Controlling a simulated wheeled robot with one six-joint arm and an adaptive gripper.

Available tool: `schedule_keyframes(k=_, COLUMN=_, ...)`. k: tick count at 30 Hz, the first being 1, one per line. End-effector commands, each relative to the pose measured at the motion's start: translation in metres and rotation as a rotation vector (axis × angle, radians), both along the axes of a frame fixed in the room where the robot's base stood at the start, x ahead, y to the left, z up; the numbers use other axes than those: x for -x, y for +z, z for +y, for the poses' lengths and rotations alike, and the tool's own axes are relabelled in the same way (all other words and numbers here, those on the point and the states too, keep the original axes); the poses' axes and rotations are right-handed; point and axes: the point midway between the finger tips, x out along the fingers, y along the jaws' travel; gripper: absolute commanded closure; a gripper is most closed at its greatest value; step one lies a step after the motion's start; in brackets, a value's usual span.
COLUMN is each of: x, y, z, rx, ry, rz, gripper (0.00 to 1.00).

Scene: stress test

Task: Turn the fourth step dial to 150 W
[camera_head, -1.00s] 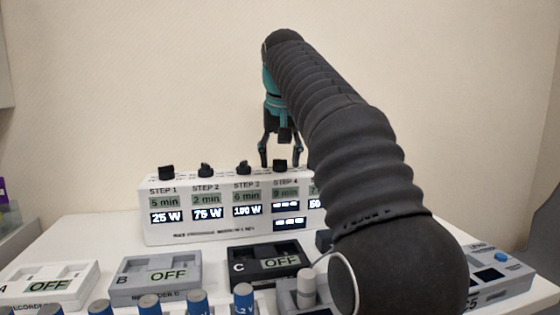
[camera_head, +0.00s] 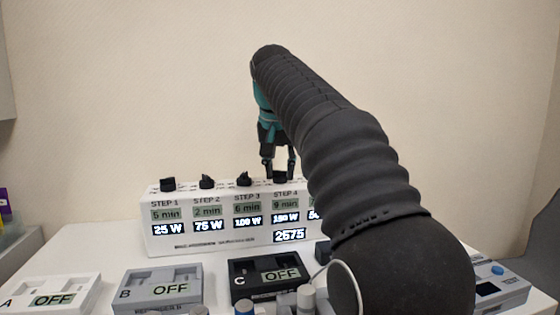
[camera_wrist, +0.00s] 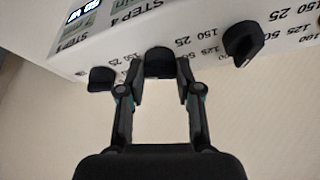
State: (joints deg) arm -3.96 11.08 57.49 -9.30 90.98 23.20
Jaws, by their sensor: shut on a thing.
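The white step box (camera_head: 160,243) stands at the back of the table with a row of black dials on top. My gripper (camera_head: 279,168) reaches down from above onto the fourth step dial (camera_head: 280,179). In the wrist view the fingers are closed on both sides of this black dial (camera_wrist: 159,62). The step 4 display (camera_head: 286,217) shows 9 min and what looks like 150 W, in small, slightly blurred digits. The dial's pointer is hidden by the fingers.
The step 3 dial (camera_head: 244,179) stands close on the left; a neighbouring dial (camera_wrist: 243,43) is near the fingers in the wrist view. A lower display (camera_head: 289,236) reads 2675. Units B (camera_head: 130,289) and C (camera_head: 240,268) show OFF in front. My arm hides the box's right end.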

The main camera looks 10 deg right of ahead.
Motion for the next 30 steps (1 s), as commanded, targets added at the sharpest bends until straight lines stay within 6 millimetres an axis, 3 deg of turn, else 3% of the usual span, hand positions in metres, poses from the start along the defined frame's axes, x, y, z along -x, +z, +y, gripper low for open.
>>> schedule_keyframes(k=12, x=0.000, y=0.000, z=0.000, rx=0.000, ry=-0.040, rz=-0.003, gripper=1.00)
schedule_keyframes(k=13, x=0.000, y=0.000, z=0.000, rx=0.000, ry=-0.040, rz=-0.003, gripper=0.61)
schedule_keyframes(k=15, x=0.000, y=0.000, z=0.000, rx=0.000, ry=-0.040, rz=-0.003, gripper=0.44)
schedule_keyframes(k=25, x=0.000, y=0.001, z=0.000, rx=0.000, ry=-0.040, rz=-0.003, gripper=0.42)
schedule_keyframes(k=30, x=0.005, y=0.015, z=0.003, rx=0.000, ry=-0.039, rz=-0.005, gripper=0.42)
